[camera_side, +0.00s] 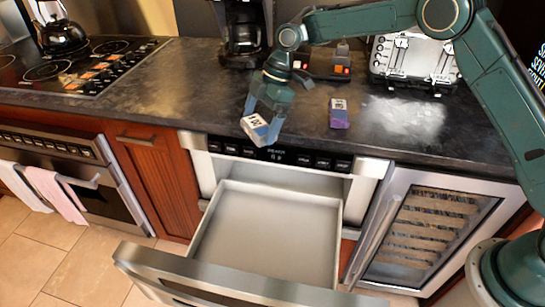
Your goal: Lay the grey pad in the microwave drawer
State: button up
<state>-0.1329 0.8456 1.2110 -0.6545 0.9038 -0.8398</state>
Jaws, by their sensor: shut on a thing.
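My gripper (263,120) is shut on a small light-grey block with a dark printed label and a blue side, which I take to be the grey pad (253,125). It holds the pad tilted, in front of the counter's front edge and above the microwave's control panel. The microwave drawer (262,232) is pulled open below and looks empty. Its light-grey floor and walls are in plain view. The pad appears higher than the drawer and toward its back.
A similar block with a purple lower part (338,113) stands on the dark counter (180,85). A toaster (412,62), coffee maker (242,35) and kettle (58,36) stand at the back. The drawer front (215,285) juts toward the camera. A wine cooler (430,228) is at right.

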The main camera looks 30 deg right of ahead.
jog(key=s+a+f+n+g, duration=0.2)
jog(key=s+a+f+n, duration=0.25)
jog(key=s+f, duration=0.4)
jog(key=n+g+h, duration=0.1)
jog(key=n, duration=0.4)
send_over(270, 274)
jog(key=w+d, duration=0.1)
notch_tip(270, 274, down, 10)
jog(key=shift+r, duration=0.25)
jog(key=shift+w+d+f, duration=0.1)
notch_tip(270, 274, down, 16)
jog(key=shift+f, duration=1.9)
jog(key=shift+f, duration=0.15)
jog(key=o, duration=0.7)
jog(key=shift+c, duration=0.2)
